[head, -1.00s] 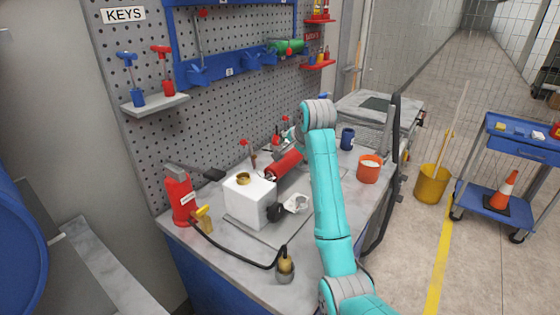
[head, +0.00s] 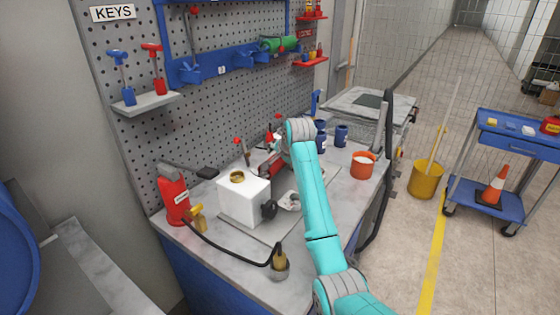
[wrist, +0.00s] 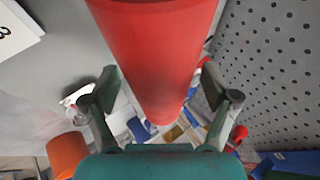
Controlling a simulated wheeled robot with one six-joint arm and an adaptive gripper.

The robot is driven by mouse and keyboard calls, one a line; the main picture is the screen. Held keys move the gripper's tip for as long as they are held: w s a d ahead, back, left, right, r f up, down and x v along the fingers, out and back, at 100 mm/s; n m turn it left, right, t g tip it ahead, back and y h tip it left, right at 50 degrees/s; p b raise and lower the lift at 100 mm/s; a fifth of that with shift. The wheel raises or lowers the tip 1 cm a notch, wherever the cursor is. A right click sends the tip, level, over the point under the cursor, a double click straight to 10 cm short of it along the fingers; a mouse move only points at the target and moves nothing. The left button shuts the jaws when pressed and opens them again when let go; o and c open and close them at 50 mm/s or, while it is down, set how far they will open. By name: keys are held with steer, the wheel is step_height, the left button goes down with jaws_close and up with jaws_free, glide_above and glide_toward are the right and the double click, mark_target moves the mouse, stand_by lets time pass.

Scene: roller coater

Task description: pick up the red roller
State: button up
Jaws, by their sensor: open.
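The red roller (wrist: 155,50) fills the upper middle of the wrist view, running away from the camera between the two fingers of my gripper (wrist: 160,85). The fingers are spread, one on each side, with visible gaps to the roller. In the head view, a small part of the red roller (head: 267,168) shows behind the white box; my arm's end hides the rest. My gripper is mostly hidden there by my own wrist.
The white box (head: 241,203) with a brass cap stands in front of the roller. A red bottle (head: 173,201) with a black hose is at the bench's left. An orange pot (head: 362,166) and blue cans (head: 341,135) stand right. A pegboard (head: 150,125) rises behind.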

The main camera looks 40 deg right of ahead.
steer(key=c, duration=1.1)
steer(key=shift+c, duration=0.2)
steer(key=shift+r, duration=7.3)
